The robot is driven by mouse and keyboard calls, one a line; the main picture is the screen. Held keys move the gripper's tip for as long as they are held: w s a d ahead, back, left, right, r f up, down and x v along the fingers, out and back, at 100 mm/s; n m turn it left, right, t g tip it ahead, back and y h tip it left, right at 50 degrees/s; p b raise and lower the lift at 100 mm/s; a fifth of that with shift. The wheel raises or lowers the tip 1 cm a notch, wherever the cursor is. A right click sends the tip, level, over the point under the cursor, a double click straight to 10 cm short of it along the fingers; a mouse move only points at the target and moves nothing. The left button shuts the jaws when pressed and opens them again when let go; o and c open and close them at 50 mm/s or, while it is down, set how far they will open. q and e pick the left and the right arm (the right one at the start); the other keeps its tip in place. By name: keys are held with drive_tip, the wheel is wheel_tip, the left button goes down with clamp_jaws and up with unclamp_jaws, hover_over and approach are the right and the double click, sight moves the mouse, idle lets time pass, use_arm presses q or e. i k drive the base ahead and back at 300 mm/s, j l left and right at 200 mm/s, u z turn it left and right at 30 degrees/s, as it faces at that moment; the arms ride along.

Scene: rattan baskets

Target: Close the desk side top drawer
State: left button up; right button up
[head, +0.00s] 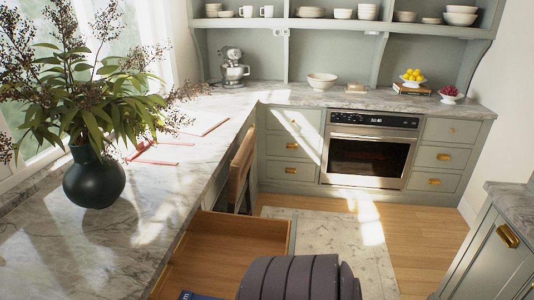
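The desk side top drawer (238,232) is pulled out from under the marble desk counter (95,255) at the lower middle of the head view. The drawer's front and handle cannot be made out clearly. Neither my left nor my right gripper is in view.
A dark vase with a plant (94,178) stands on the counter. A wooden chair (242,168) is tucked at the desk beyond the drawer. An oven (368,158) stands between closed drawers at the back. A rug (335,236) lies on open floor right of the drawer.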

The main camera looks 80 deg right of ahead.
sight(221, 248)
drive_tip(key=z, duration=0.45)
drive_tip(key=k+l+z, duration=0.1)
drive_tip(key=z, duration=0.85)
drive_tip(key=k+l+z, duration=0.1)
drive_tip(key=z, duration=0.4)
drive_tip(key=l+z, duration=0.15)
drive_tip(key=z, duration=0.3)
